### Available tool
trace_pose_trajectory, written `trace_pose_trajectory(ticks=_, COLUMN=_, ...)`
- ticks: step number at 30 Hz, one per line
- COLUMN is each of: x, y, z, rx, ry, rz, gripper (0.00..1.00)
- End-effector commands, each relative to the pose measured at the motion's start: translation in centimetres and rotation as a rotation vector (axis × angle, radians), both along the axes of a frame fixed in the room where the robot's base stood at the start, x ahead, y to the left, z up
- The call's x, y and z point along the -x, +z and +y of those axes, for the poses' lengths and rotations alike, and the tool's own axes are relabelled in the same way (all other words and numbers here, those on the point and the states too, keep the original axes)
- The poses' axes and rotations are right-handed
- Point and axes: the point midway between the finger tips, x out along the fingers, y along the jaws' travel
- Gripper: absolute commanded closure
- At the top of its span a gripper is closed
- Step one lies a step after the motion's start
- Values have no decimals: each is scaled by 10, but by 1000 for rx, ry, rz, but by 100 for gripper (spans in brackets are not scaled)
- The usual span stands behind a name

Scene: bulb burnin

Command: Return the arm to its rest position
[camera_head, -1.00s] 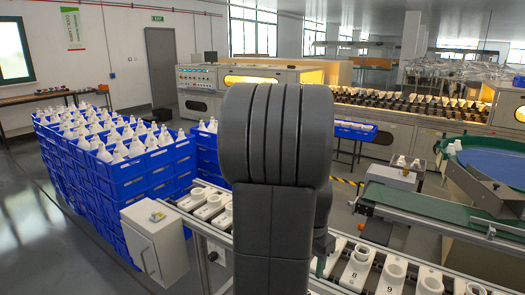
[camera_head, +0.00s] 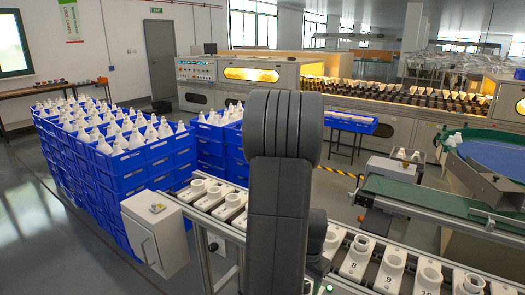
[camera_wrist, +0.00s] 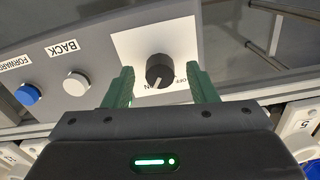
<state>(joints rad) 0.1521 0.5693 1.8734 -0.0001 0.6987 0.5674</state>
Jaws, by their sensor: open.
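My arm (camera_head: 280,185) stands upright in the middle of the head view, its upper end bulky and dark grey. My gripper (camera_wrist: 160,68) has two green fingers and is open in the wrist view. A black round knob (camera_wrist: 160,70) on a grey control panel (camera_wrist: 100,50) shows between the fingertips. The knob has a white mark and ON and OFF labels partly visible. I cannot tell how far the fingers are from the knob, but no grip on it shows. My gripper is hidden behind the arm in the head view.
A white button (camera_wrist: 76,84) marked BACK and a blue button (camera_wrist: 28,95) marked FORWARD sit left of the knob. Numbered lamp holders (camera_head: 357,262) line the conveyor beyond my arm. Blue crates (camera_head: 120,170) with white bulbs stand at left. A grey box (camera_head: 155,235) is close by.

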Motion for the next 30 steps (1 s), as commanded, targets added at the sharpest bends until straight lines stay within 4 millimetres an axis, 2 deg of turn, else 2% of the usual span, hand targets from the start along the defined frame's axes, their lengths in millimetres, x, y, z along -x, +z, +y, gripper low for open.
trace_pose_trajectory(ticks=30, x=0, y=2, z=0, rx=-1, ry=810, rz=2, gripper=48)
